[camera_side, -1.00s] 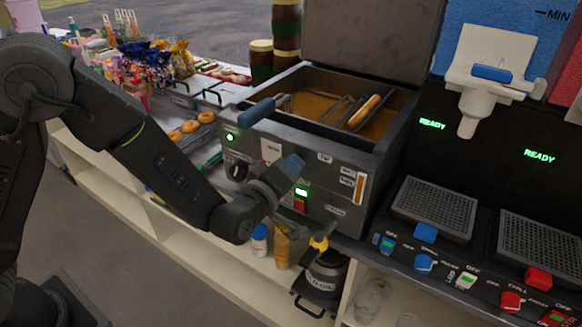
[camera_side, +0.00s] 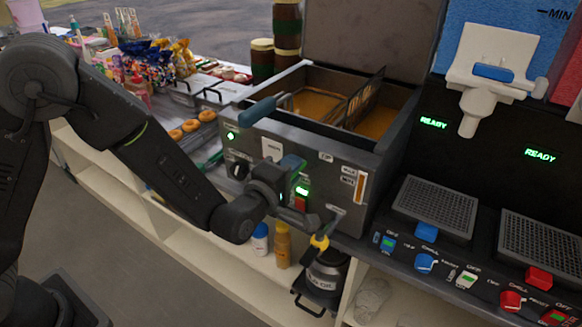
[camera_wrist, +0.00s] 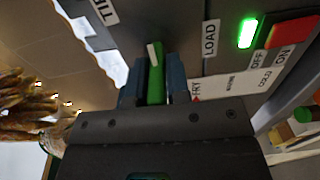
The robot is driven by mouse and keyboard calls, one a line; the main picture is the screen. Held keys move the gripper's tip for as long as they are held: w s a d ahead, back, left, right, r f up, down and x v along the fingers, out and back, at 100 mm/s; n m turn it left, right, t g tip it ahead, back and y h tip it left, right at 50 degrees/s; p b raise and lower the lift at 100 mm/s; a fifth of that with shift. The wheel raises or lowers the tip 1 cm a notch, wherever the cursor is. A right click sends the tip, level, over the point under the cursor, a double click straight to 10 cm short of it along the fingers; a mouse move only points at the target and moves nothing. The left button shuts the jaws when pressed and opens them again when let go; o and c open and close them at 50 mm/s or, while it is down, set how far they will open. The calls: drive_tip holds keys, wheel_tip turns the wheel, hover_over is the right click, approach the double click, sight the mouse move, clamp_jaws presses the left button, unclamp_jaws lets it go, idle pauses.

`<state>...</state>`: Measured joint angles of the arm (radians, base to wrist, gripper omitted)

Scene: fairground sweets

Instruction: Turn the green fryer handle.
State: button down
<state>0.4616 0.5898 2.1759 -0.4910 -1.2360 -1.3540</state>
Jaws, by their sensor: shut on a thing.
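The green fryer handle (camera_wrist: 155,82) shows in the wrist view between my two blue fingers, with a white mark at its far end. My gripper (camera_wrist: 154,85) is shut on it; it also shows at the fryer's front panel in the side view (camera_side: 291,166). In the side view my gripper and wrist hide the handle. The fryer (camera_side: 320,140) is a dark metal box with its lid up and brown oil inside. A wire basket (camera_side: 358,98) stands tilted up over the oil.
Labels, a green light (camera_wrist: 248,33) and a red switch (camera_wrist: 294,30) sit near the handle. A black oil can (camera_side: 325,275) and bottles stand below. Doughnuts (camera_side: 190,126) lie to the left.

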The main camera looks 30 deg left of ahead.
drive_tip(key=shift+f+n, duration=0.2)
drive_tip(key=shift+n, duration=3.3)
drive_tip(key=c, duration=1.2)
unclamp_jaws()
drive_tip(key=shift+o, duration=0.2)
drive_tip(key=s, duration=1.2)
drive_tip(key=shift+o, duration=0.3)
drive_tip(key=shift+s+d+r, duration=0.1)
drive_tip(key=shift+s+d, duration=0.15)
drive_tip(key=shift+s, duration=0.2)
drive_tip(key=shift+s+d+r, duration=0.1)
drive_tip(key=shift+s+d, duration=0.1)
drive_tip(key=shift+s, duration=0.25)
drive_tip(key=w, duration=1.3)
drive_tip(key=shift+w+a, duration=0.1)
drive_tip(key=shift+w, duration=0.3)
